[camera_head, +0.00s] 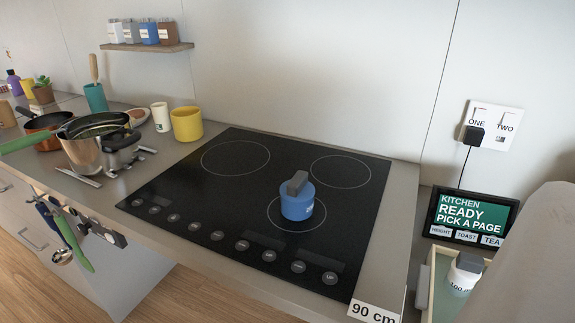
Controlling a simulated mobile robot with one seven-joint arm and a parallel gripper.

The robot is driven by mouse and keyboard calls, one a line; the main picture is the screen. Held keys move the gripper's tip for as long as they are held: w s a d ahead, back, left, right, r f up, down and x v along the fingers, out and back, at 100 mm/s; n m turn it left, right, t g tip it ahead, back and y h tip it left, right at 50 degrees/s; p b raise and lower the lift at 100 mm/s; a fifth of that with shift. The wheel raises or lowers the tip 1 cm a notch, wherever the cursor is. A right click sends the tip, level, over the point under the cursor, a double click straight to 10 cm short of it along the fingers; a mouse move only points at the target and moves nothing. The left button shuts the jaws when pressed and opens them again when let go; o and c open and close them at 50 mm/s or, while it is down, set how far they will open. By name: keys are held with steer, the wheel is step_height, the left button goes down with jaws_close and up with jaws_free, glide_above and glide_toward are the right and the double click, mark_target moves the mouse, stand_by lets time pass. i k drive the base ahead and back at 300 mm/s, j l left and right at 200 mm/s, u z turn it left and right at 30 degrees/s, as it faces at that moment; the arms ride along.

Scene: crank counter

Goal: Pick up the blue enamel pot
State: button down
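The blue enamel pot (297,206) stands upright on the black cooktop (240,195), on the front right burner ring. It is small and round, with a grey block-like handle on top and a small pale label low on its front. My gripper is not in view. A large pale grey rounded shape at the lower right edge hides part of the scene there.
Several dark knobs line the cooktop's front edge. Pots and a steel pan (84,152) crowd the counter at left, near a yellow pot (187,124). The cooktop around the blue pot is clear.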

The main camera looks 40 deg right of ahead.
mark_target(297, 194)
steer(key=z, duration=1.1)
